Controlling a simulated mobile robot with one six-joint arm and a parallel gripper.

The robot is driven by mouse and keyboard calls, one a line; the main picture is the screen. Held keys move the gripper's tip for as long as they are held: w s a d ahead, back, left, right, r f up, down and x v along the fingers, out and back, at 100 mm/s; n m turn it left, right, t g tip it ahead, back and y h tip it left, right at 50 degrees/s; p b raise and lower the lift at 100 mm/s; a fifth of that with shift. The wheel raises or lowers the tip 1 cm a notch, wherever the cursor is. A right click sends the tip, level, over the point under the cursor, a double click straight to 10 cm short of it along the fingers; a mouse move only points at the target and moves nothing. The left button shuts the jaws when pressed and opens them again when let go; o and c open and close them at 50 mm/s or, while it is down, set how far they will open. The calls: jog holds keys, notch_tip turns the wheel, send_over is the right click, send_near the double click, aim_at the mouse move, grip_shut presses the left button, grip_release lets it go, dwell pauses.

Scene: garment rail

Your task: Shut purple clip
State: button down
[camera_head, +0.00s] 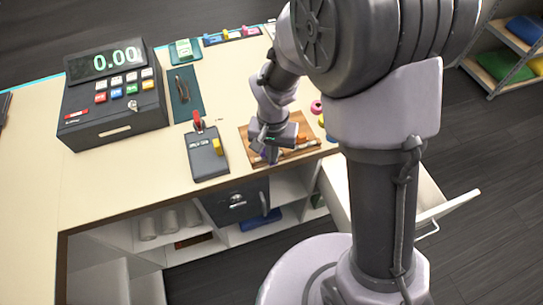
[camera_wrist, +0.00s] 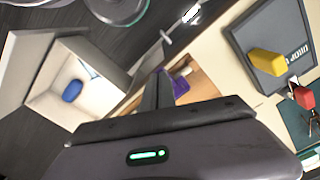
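The purple clip (camera_head: 270,154) is small and partly covered by my gripper in the head view. It lies on a brown wooden board (camera_head: 309,150) on the counter. In the wrist view the purple clip (camera_wrist: 180,85) shows just right of my fingers, partly hidden by them. My gripper (camera_head: 268,148) is low over the board and points down at it. In the wrist view the dark fingers of my gripper (camera_wrist: 158,82) are together, with no clear gap and nothing plainly between them. I cannot tell whether they touch the clip.
A dark terminal (camera_head: 207,153) with a red and a yellow part stands left of the board. A cash register (camera_head: 112,97) is farther left. A pink ring (camera_head: 316,106) lies behind the board. An open drawer (camera_wrist: 42,98) with a blue object (camera_wrist: 72,91) juts from the counter.

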jog(key=shift+w+a+f, duration=0.45)
jog(key=shift+w+f, duration=0.2)
jog(key=shift+w, duration=0.2)
jog(key=shift+w+r, duration=0.15)
jog(key=shift+w, duration=0.4)
jog(key=shift+w+a+r+p, duration=0.15)
jog(key=shift+w+p, duration=0.25)
jog(key=shift+w, duration=0.75)
jog(key=shift+w+a+r+p, duration=0.1)
jog(key=shift+r+p, duration=0.35)
jog(key=shift+r, duration=0.05)
notch_tip(320, 180, up, 7)
jog(key=p, duration=0.5)
jog(key=shift+w+r+p, duration=0.15)
jog(key=shift+w+p, duration=0.05)
jog(key=shift+p, duration=0.1)
